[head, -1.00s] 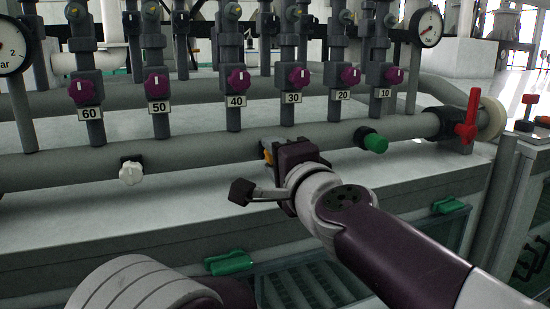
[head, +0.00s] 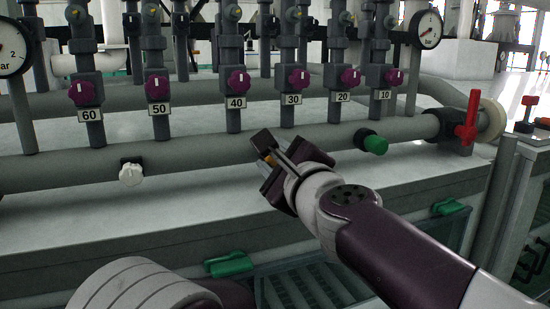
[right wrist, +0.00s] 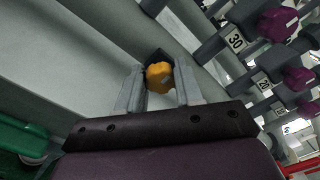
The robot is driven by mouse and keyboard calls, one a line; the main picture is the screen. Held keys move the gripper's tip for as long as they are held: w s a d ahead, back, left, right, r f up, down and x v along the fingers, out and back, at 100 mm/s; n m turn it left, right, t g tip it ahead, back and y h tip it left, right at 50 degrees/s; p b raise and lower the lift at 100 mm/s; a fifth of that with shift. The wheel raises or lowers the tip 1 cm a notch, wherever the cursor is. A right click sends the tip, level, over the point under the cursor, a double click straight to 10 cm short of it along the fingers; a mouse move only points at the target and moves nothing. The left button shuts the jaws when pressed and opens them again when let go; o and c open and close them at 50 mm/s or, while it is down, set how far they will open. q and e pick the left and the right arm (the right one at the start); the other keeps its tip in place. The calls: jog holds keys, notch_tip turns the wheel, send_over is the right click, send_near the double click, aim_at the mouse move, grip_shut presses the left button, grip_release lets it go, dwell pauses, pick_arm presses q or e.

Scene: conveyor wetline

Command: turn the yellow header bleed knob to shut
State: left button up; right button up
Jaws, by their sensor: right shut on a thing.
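The yellow header bleed knob (right wrist: 159,77) shows in the right wrist view between the two grey fingers of my right gripper (right wrist: 158,84). A dark fitting behind the knob joins it to the grey header pipe. Which way the knob's mark points is too small to tell. My left gripper is not in view.
A white knob (head: 131,173) and a green knob (head: 375,144) sit on the same header pipe (head: 200,150). Purple knobs (head: 238,81) with number plates line the risers above. A red lever valve (head: 467,120) is at the right end. Green handles (head: 229,264) lie below.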

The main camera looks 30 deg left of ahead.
jog(key=shift+f, duration=0.25)
dwell(0.3)
jog(key=o, duration=1)
jog(key=shift+o, duration=0.2)
jog(key=shift+d+r, duration=0.1)
jog(key=shift+r, duration=0.05)
jog(key=shift+s+d, duration=0.25)
jog(key=b+v, duration=0.1)
jog(key=v, duration=1.1)
jog(key=shift+b, duration=0.3)
